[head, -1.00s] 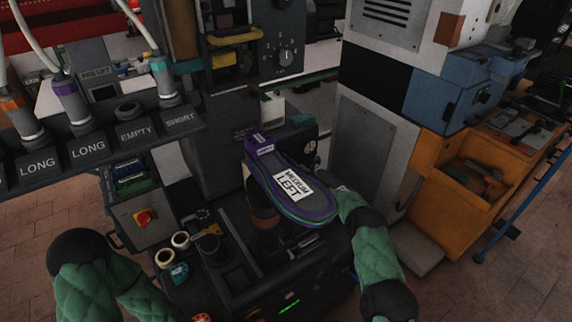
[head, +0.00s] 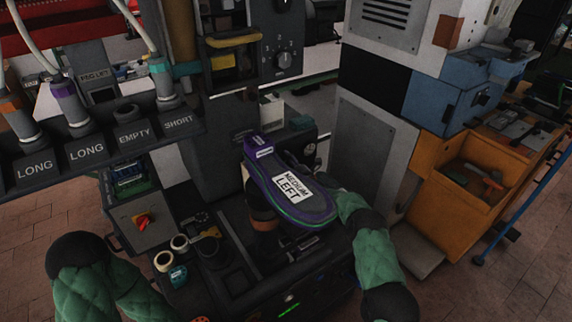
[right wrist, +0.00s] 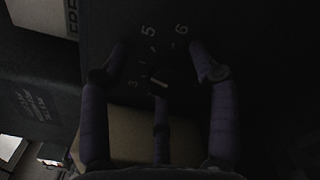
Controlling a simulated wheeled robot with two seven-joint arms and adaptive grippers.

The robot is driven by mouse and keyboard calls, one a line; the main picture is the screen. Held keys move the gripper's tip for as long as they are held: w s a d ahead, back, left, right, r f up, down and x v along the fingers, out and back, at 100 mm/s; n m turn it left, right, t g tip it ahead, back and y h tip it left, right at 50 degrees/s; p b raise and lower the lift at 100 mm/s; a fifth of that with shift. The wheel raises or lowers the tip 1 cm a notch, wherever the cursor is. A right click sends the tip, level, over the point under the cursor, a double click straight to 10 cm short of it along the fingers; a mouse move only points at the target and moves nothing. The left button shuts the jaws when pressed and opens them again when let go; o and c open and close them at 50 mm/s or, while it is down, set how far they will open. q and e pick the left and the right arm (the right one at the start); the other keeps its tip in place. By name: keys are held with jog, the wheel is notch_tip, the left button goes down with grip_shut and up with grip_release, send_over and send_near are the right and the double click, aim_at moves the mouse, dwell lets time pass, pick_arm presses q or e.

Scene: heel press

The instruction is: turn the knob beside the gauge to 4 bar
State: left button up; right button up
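The round gauge (head: 309,149) sits on the dark machine front, just beyond the shoe sole. In the right wrist view, a dark knob (right wrist: 160,83) with a short pale pointer mark shows on a dial panel. The numbers 3, 5 and 6 can be read around it. The mark lies slanted, and the exact value it points at is unclear. My right gripper (right wrist: 160,75) has its fingers spread around the knob; contact is too dark to tell. In the head view it is mostly hidden behind the sole.
A purple sole labelled MEDIUM LEFT (head: 291,186) stands on the press, close to my right arm. Another dial (head: 284,60) is on the upper column. A rack (head: 100,150) of labelled holders is at left. An orange cabinet (head: 440,205) stands at right.

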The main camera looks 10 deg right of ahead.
jog(key=shift+s+a+f, duration=0.1)
jog(key=shift+f, duration=0.15)
jog(key=v, duration=1.2)
